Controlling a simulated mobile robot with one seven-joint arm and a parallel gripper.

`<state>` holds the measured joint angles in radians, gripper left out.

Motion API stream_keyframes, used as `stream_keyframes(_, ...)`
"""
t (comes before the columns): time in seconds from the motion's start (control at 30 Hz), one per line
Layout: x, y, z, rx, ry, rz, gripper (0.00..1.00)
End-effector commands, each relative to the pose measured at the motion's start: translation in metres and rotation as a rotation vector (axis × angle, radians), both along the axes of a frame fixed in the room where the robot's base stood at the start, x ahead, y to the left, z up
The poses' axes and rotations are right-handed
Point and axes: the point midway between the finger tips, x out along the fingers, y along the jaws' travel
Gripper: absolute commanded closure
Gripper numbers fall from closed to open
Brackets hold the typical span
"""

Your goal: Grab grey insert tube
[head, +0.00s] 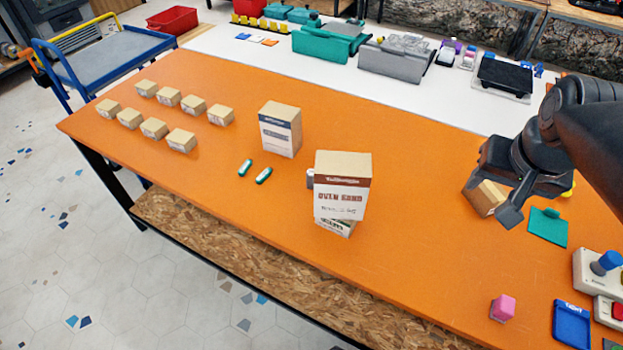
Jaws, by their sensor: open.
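A small grey cylindrical piece (310,178), which looks like the grey insert tube, stands on the orange table. My gripper (492,199) is at the right side of the table, well to the right of the tube. Its jaws are open and point down. A small cardboard box (484,200) shows beside and partly behind the fingers. I cannot tell whether they touch it.
The brown-banded box sits on another box (336,228). A blue-banded box (281,130) and two green-white pieces (245,168) are nearby. Several small cartons (181,140) stand at left. A green card (547,227), pink cube (503,308) and button boxes (598,268) are at right.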

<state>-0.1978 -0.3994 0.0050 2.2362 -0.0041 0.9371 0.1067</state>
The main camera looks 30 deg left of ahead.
Motion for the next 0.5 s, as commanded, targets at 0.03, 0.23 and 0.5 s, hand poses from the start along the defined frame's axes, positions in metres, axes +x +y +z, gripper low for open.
stream_keyframes(0.03, 0.013, 0.014, -0.002, -0.001, 0.021, 0.019, 0.47)
stream_keyframes(0.23, 0.058, 0.069, -0.011, -0.003, 0.086, 0.071, 0.47)
stream_keyframes(0.5, 0.105, 0.158, -0.043, -0.022, 0.172, 0.141, 0.47)
